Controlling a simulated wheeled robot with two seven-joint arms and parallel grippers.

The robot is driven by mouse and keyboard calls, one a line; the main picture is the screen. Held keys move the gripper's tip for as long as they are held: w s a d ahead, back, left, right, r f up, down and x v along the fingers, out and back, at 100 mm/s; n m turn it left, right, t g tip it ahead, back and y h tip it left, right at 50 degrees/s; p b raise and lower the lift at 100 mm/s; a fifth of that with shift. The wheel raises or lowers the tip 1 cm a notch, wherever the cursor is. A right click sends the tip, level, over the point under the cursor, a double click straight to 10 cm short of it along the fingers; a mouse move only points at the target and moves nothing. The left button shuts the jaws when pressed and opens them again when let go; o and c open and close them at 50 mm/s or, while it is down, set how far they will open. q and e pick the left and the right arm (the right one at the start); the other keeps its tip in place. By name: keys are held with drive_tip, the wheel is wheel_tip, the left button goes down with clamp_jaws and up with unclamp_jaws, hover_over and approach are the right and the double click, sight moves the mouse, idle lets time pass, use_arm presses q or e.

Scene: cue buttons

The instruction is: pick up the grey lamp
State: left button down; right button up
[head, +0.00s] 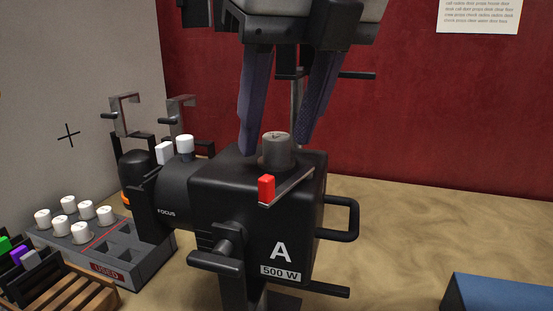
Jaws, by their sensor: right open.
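A grey cylindrical lamp (279,152) stands upright on top of a black spotlight housing (268,235) marked "A" and "500 W". My right gripper (276,145) points down from above and is open. One finger shows left of the grey lamp and the other right of it, with a gap visible on each side. I cannot tell how far the fingertips reach down beside it. A red block (266,189) sits at the housing's front top edge. My left gripper is not in view.
A grey tray (139,268) marked "USED" holds several white-topped cylinders and empty sockets at the left. A wooden slatted crate (87,286) stands in front. A blue box (500,295) is at lower right. The tabletop (410,225) right of the housing is clear.

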drive_tip(key=shift+c, duration=0.3)
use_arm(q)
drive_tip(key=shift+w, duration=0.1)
use_arm(e)
drive_tip(key=c, duration=1.1)
drive_tip(key=shift+r, duration=0.1)
use_arm(q)
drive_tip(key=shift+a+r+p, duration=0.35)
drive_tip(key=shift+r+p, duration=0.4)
drive_tip(key=shift+p, duration=0.45)
use_arm(e)
wheel_tip(320, 180, up, 10)
